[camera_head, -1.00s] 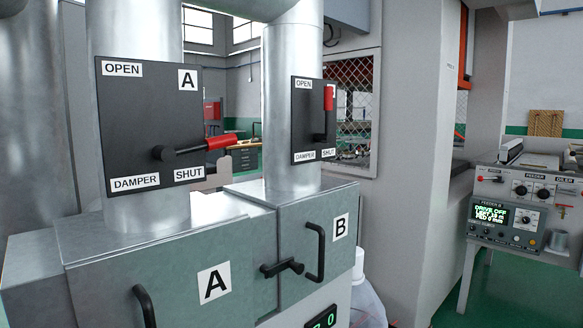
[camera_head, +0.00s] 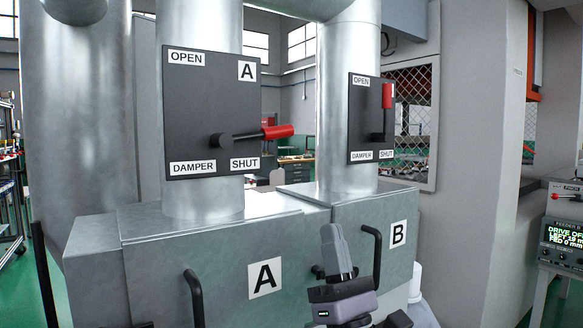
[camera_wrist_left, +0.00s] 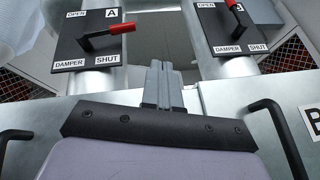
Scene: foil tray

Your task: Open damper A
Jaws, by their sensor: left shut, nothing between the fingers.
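The damper A plate (camera_head: 205,100) is a dark panel on the left pipe, marked OPEN at top left and SHUT at bottom right. Its lever with a red grip (camera_head: 277,132) points right and slightly up, toward the SHUT side. In the left wrist view the plate (camera_wrist_left: 75,46) and red grip (camera_wrist_left: 122,28) show at top left. My left gripper (camera_head: 332,230) is shut and empty, pointing up in front of the cabinet, below and right of the lever and apart from it. It also shows in the left wrist view (camera_wrist_left: 163,68). My right gripper is not seen.
The damper B plate (camera_head: 362,118) on the right pipe has its red grip (camera_head: 387,96) upright. Door handles (camera_head: 193,297) (camera_head: 377,255) stick out of the cabinet (camera_head: 200,250). A control panel (camera_head: 565,235) stands at right. Space before the damper A plate is clear.

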